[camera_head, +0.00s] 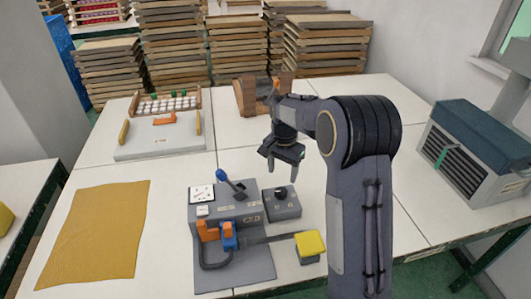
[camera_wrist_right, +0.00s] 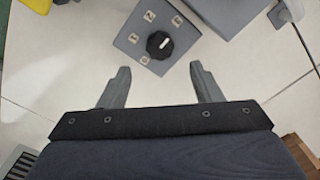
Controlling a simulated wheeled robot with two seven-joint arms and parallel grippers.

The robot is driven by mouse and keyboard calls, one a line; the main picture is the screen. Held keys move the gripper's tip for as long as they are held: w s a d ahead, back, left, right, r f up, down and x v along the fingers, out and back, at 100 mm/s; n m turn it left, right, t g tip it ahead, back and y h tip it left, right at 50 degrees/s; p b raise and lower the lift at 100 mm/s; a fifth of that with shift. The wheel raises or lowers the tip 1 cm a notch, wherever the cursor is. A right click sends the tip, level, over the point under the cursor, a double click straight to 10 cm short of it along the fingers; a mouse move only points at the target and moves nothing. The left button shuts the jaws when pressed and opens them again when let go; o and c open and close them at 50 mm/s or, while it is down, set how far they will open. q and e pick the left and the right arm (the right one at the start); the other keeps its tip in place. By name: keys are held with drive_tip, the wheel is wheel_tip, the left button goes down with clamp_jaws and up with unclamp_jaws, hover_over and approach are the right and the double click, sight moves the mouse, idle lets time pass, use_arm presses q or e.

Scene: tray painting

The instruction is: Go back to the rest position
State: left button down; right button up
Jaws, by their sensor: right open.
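My right gripper (camera_head: 282,166) is open and empty above the table, just behind the small grey box with a black knob (camera_head: 281,203). In the right wrist view its two fingers (camera_wrist_right: 158,88) are spread apart with nothing between them. The knob box (camera_wrist_right: 157,44) shows beyond the fingertips, apart from them. My right arm rises from the bottom right of the head view and bends over toward the table's middle. My left gripper is not in view.
A grey control box with a blue lever (camera_head: 232,208) and an orange-and-blue tool (camera_head: 217,232) stand front centre. A yellow block (camera_head: 309,244) is near my arm. A yellow cloth (camera_head: 95,232) lies left.

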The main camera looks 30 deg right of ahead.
drive_tip(key=s+a+r+n+t+y, duration=0.2)
drive_tip(key=s+r, duration=0.4)
drive_tip(key=s, duration=0.3)
drive_tip(key=s+a+n+t, duration=0.1)
drive_tip(key=s+a+n, duration=0.1)
drive_tip(key=s, duration=0.4)
drive_tip(key=s+a+n+t+y, duration=0.1)
drive_tip(key=s+a+n, duration=0.2)
drive_tip(key=s, duration=0.4)
drive_tip(key=s+a+r+n+t, duration=0.1)
drive_tip(key=s+a+n, duration=0.2)
drive_tip(key=s, duration=0.4)
drive_tip(key=shift+a+t+y, duration=0.3)
drive_tip(key=shift+a+y, duration=0.1)
drive_tip(key=shift+a, duration=0.4)
drive_tip(key=shift+s, duration=0.1)
drive_tip(key=shift+c, duration=0.5)
